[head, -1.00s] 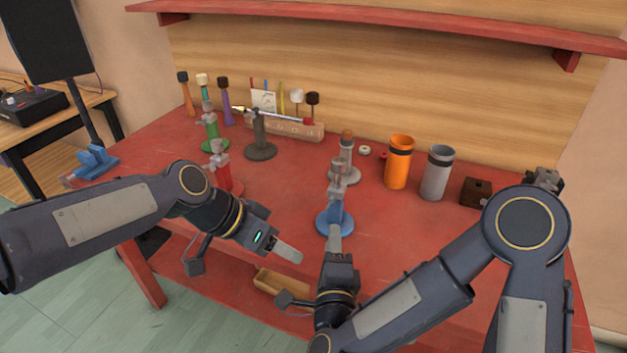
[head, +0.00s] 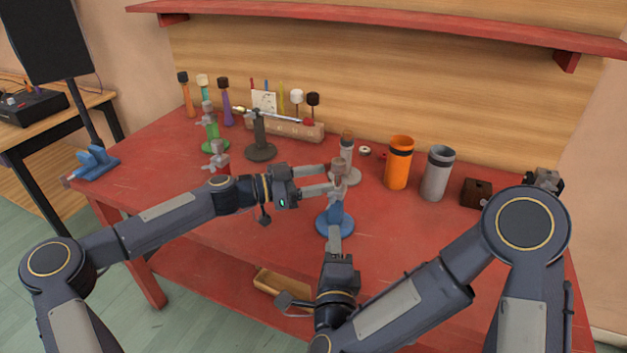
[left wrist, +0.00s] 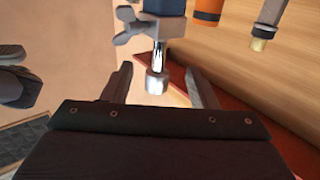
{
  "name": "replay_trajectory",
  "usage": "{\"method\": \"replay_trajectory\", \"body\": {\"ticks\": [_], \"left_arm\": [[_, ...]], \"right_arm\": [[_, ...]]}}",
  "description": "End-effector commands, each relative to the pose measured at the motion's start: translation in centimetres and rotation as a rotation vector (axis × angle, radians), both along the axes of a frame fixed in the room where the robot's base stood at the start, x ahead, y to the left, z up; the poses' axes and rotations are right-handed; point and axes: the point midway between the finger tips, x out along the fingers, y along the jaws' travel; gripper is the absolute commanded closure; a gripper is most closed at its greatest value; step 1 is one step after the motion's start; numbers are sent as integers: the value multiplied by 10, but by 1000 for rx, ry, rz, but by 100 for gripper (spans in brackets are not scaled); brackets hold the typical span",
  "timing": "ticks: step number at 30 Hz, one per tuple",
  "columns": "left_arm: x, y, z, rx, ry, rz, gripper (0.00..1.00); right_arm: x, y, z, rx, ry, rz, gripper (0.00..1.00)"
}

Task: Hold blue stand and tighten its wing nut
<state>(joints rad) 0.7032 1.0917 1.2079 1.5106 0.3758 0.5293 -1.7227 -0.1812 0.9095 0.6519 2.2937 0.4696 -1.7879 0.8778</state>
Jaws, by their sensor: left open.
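The blue stand (head: 334,224) stands upright near the table's front, with a grey clamp head at its top. My left gripper (head: 334,179) is open, its fingers at the upper part of the stand. In the left wrist view, the grey wing nut (left wrist: 127,24) sits beside the blue post (left wrist: 163,6), beyond the fingertips. A silver rod with a round metal end (left wrist: 156,82) shows between the open fingers, apart from both. My right gripper (head: 335,232) is low in front of the stand's post; whether its fingers grip the post cannot be told.
A grey stand with an orange-brown top (head: 347,150) is close behind the blue stand. An orange cup (head: 399,163) and a grey cup (head: 437,174) stand to the right. Red, green (head: 213,137) and dark (head: 260,148) stands are to the left. Bare table lies between blue stand and cups.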

Motion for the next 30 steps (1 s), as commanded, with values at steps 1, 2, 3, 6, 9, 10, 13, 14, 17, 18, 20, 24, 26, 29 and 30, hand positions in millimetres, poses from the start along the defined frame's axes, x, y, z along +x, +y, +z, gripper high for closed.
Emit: {"method": "replay_trajectory", "body": {"ticks": [1,2,3,6,9,10,13,14,17,18,20,24,26,29,30], "left_arm": [[1,-7,0,0,0,-4,47],[2,-12,0,0,-1,-6,47],[4,-18,0,0,0,-6,47],[10,-33,0,1,0,-6,47],[15,-47,0,1,0,-5,47],[17,-51,0,1,1,-5,47],[20,-59,0,2,2,-4,47],[21,-62,0,2,2,-5,47],[22,-65,0,2,2,-4,47],[23,-66,0,2,2,-4,47],[23,-67,0,2,2,-4,47],[23,-66,0,2,2,-4,47],[23,-66,0,2,2,-4,51],[23,-66,0,2,2,-4,64],[23,-66,0,2,2,-4,69]], "right_arm": [[0,0,0,0,0,0,64],[0,0,0,0,0,0,64],[0,0,0,0,0,0,64],[0,0,0,0,0,0,64],[0,0,0,0,0,0,64],[0,0,0,0,0,0,64],[0,0,0,0,0,0,64],[0,0,0,0,0,0,64],[0,0,0,0,0,0,64],[0,0,0,0,0,0,64],[0,0,0,0,0,0,64],[0,0,0,0,0,0,64],[0,0,0,0,0,0,64],[0,0,0,0,0,0,64],[0,0,0,0,0,0,64]]}}
